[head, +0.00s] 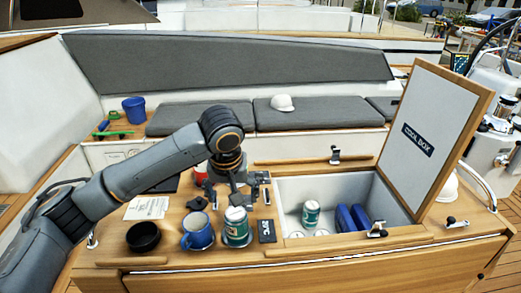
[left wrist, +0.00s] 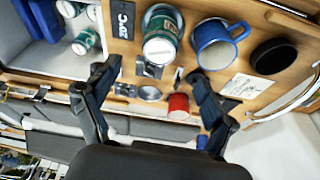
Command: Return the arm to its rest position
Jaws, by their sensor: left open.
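My left arm comes in from the left in the head view, and its gripper (head: 232,190) points down over the wooden table (head: 110,255). In the left wrist view the gripper (left wrist: 150,80) has its two fingers spread with nothing between them. A green and white can (head: 236,225) stands on the table in front of the gripper, apart from the fingers; it also shows in the left wrist view (left wrist: 160,42). A blue mug (head: 197,232) stands left of the can. My right gripper is in neither view.
The cool box (head: 292,192) is open, with a can (head: 311,213) and blue packs (head: 347,217) inside. Its lid (head: 430,135) stands up at the right. A black bowl (head: 143,237) and paper sheet (head: 147,207) lie left. A red mug (left wrist: 178,105) is near the fingers.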

